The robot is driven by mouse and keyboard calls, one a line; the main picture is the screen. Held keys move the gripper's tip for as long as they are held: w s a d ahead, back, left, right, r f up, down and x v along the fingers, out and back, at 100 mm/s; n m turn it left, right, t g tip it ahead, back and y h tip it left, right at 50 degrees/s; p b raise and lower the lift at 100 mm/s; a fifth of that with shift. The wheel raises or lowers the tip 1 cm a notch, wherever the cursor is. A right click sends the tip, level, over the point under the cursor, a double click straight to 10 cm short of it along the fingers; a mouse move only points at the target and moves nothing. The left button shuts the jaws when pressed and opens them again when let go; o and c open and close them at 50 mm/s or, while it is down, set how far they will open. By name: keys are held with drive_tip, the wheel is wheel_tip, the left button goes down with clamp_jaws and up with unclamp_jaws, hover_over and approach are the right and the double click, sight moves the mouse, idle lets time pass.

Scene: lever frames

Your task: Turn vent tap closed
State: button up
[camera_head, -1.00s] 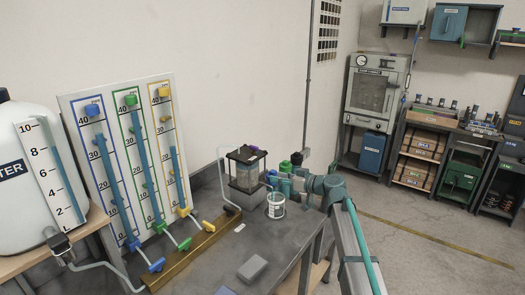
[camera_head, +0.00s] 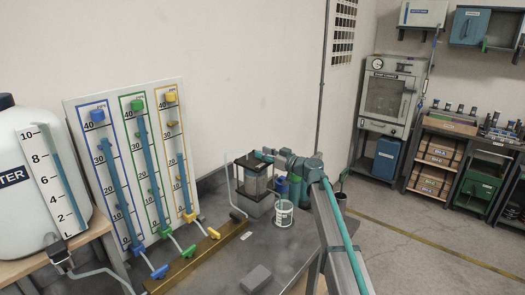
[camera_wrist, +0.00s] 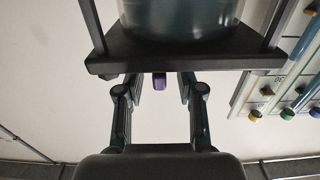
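A small purple tap handle (camera_wrist: 159,81) shows in the wrist view at the edge of a dark plate (camera_wrist: 180,50); I take it to be the vent tap. The plate belongs to the black-framed clear vessel (camera_head: 256,182) on the bench. My gripper (camera_wrist: 160,92) is open, its two fingers on either side of the purple handle with visible gaps.
Three gauge tubes on a white board (camera_head: 133,150) and a large white tank (camera_head: 25,185) stand left. A grey block (camera_head: 256,279) lies on the bench front.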

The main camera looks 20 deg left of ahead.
drive_tip(key=shift+w+a, duration=0.15)
drive_tip(key=shift+a, duration=0.3)
clamp_jaws()
